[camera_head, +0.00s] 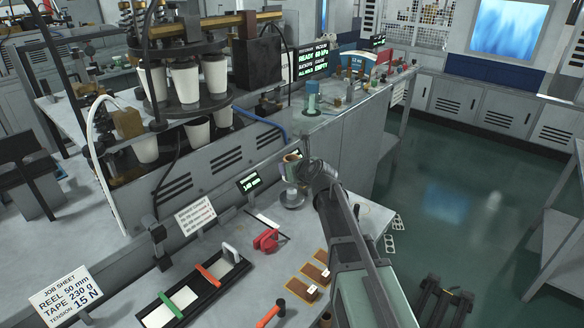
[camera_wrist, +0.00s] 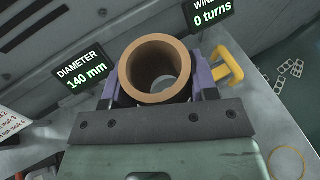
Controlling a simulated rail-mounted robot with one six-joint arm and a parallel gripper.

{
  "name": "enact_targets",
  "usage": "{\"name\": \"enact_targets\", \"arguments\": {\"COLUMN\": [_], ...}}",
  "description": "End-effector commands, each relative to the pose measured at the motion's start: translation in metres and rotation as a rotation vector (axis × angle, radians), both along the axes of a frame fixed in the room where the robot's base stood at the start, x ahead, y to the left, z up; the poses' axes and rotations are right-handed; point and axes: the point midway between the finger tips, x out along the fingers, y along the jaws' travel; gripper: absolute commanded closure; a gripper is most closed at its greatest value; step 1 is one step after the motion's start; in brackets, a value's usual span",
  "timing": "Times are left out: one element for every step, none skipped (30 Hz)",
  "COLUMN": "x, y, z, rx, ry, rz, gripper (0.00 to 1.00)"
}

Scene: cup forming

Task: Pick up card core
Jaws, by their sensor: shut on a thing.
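The card core is a short brown cardboard tube, seen end-on with its round bore in the wrist view (camera_wrist: 127,72). My gripper (camera_wrist: 155,84) has its two purple-grey fingers on either side of the core and is shut on it. In the head view the core (camera_head: 292,158) shows small at the end of my arm, above a grey round part on the bench. My gripper there (camera_head: 293,168) is partly hidden by my wrist. I cannot tell whether the core touches anything below it.
A display reading "DIAMETER 140 mm" (camera_wrist: 82,75) stands left of the core, and one reading "0 turns" (camera_wrist: 216,20) behind it. A yellow handle (camera_wrist: 228,65) is close on the right. Red clamp-like tool (camera_head: 266,240) and brown pads (camera_head: 306,284) lie on the bench.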

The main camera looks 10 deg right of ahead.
Motion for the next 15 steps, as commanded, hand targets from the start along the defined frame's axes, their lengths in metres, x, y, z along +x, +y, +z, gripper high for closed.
{"name": "enact_targets", "arguments": {"x": [0.000, 0.000, 0.000, 0.000, 0.000, 0.000, 0.000, 0.000, 0.000, 0.000, 0.000, 0.000, 0.000, 0.000, 0.000], "y": [0.000, 0.000, 0.000, 0.000, 0.000, 0.000, 0.000, 0.000, 0.000, 0.000, 0.000, 0.000, 0.000, 0.000, 0.000], "z": [0.037, 0.048, 0.063, 0.074, 0.083, 0.095, 0.102, 0.108, 0.115, 0.118, 0.121, 0.124, 0.125, 0.125, 0.125], "rx": [0.000, 0.000, 0.000, 0.000, 0.000, 0.000, 0.000, 0.000, 0.000, 0.000, 0.000, 0.000, 0.000, 0.000, 0.000], "ry": [0.000, 0.000, 0.000, 0.000, 0.000, 0.000, 0.000, 0.000, 0.000, 0.000, 0.000, 0.000, 0.000, 0.000, 0.000], "rz": [0.000, 0.000, 0.000, 0.000, 0.000, 0.000, 0.000, 0.000, 0.000, 0.000, 0.000, 0.000, 0.000, 0.000, 0.000], "gripper": [0.73, 0.73, 0.73, 0.73, 0.73, 0.73, 0.73, 0.73, 0.73, 0.73, 0.73, 0.73, 0.73, 0.73, 0.73]}}
